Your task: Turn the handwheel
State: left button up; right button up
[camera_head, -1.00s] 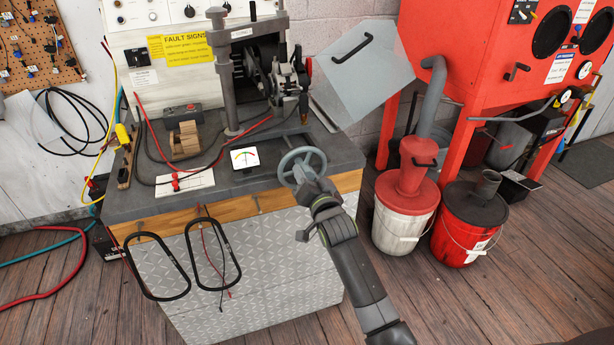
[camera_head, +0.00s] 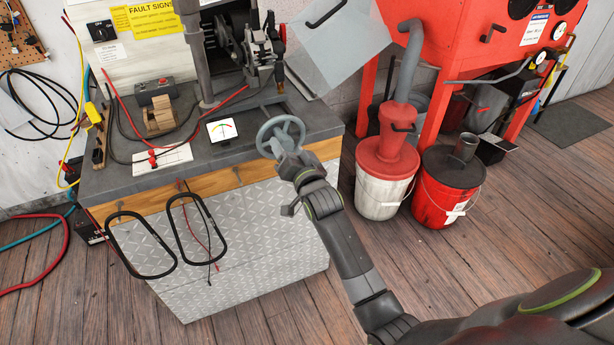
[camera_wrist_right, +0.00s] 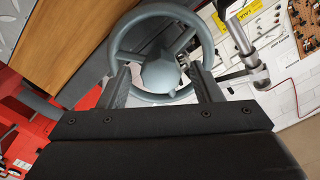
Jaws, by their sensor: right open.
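The handwheel (camera_head: 281,136) is a grey spoked wheel at the front right corner of the test bench. It fills the upper middle of the right wrist view, with its rim and hub (camera_wrist_right: 160,72) facing the camera. My right gripper (camera_head: 287,154) is at the wheel's lower front. In the right wrist view its two fingers (camera_wrist_right: 163,90) are apart, one on each side of the hub, overlapping the lower part of the wheel. I cannot tell whether they touch it. My left gripper is not in view.
The bench top (camera_head: 245,150) carries a small meter (camera_head: 222,130) and wooden blocks (camera_head: 159,116) left of the wheel. Two black loops (camera_head: 196,222) hang on the bench front. A white bucket (camera_head: 382,190) and a red bucket (camera_head: 446,190) stand to the right. The front floor is clear.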

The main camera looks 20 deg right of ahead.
jog(key=s+b, duration=0.1)
jog(key=s, duration=1.4)
jog(key=shift+s+d, duration=0.25)
jog(key=shift+s, duration=0.1)
jog(key=s+d+f+n+g+p, duration=0.1)
jog(key=s+f+g, duration=0.2)
jog(key=f, duration=0.7)
jog(key=s+d+f+n+g+p, duration=0.1)
jog(key=s+f+g, duration=0.1)
jog(key=f, duration=0.9)
jog(key=s+f+n+g+p, duration=0.1)
jog(key=s+f+g, duration=0.2)
jog(key=f, duration=0.7)
jog(key=s+d+f+n+g+h, duration=0.1)
jog(key=s+d+f+n+g, duration=0.2)
jog(key=s+f, duration=0.95)
jog(key=s+d+f+g+p, duration=0.1)
jog(key=s+d+f+g, duration=0.1)
jog(key=s, duration=0.9)
jog(key=s+d+f+g+p, duration=0.1)
jog(key=s+f, duration=0.4)
jog(key=s, duration=0.6)
jog(key=d+g, duration=0.1)
jog(key=g, duration=0.1)
jog(key=shift+s+d+g+h, duration=0.15)
jog(key=shift+d+g+h, duration=0.15)
jog(key=shift+d+g, duration=0.1)
jog(key=shift+c, duration=0.5)
